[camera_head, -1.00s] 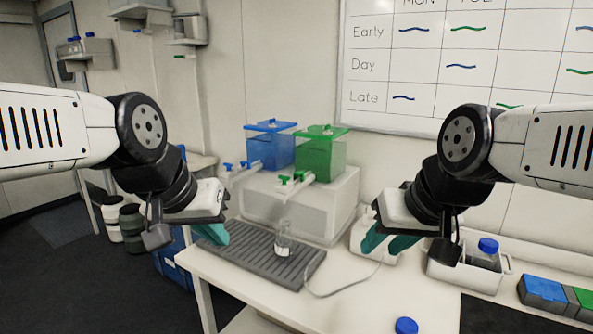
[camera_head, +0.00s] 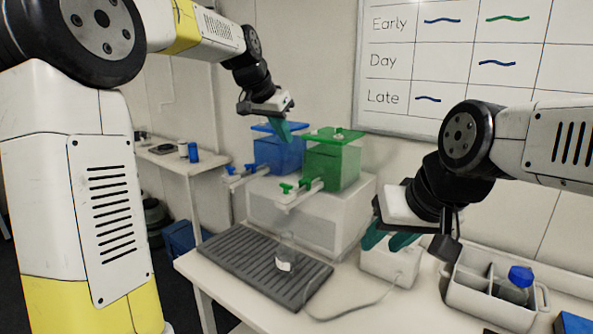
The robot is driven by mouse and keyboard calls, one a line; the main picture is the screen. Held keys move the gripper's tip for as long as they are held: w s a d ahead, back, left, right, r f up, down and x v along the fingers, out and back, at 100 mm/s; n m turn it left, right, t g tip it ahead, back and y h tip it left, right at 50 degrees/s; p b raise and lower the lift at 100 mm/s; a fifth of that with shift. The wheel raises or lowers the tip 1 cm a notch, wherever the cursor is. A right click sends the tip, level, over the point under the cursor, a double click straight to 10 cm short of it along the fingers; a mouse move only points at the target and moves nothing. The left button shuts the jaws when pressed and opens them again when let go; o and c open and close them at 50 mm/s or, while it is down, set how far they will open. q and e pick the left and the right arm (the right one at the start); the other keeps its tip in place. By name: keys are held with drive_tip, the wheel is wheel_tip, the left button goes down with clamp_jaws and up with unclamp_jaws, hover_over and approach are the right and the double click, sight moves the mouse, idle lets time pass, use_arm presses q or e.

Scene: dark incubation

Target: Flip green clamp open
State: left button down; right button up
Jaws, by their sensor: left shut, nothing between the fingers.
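The green clamp (camera_head: 304,184) is at the front of the green container (camera_head: 334,160), on a pale spout with another small green part at its tip. Whether it is open or shut is too small to tell. My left gripper (camera_head: 283,133) is shut and empty, up by the blue container (camera_head: 268,156), above and left of the green clamp. It hides part of the blue lid. My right gripper (camera_head: 389,240) is open and empty, with its teal fingers apart, right of and below the clamp.
Both containers stand on a white box (camera_head: 290,219). A glass bottle (camera_head: 285,256) stands on a grey ribbed tray (camera_head: 240,262) below the spouts. A white caddy (camera_head: 490,303) holds a blue-capped bottle (camera_head: 517,286) at the right. A whiteboard hangs behind.

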use_arm(q)
drive_tip(key=shift+w+d, duration=0.1)
drive_tip(key=shift+w, duration=0.05)
hover_over(299, 182)
wheel_tip(299, 182, down, 8)
drive_tip(key=r, duration=0.1)
drive_tip(key=f, duration=0.4)
drive_tip(key=shift+s+a, duration=0.3)
drive_tip(key=shift+a, duration=0.1)
drive_tip(key=shift+f, duration=0.55)
drive_tip(key=shift+s+a+f, duration=0.2)
drive_tip(key=shift+s+f, duration=0.15)
drive_tip(key=shift+f, duration=0.35)
drive_tip(key=shift+r, duration=0.1)
drive_tip(key=shift+r, duration=0.75)
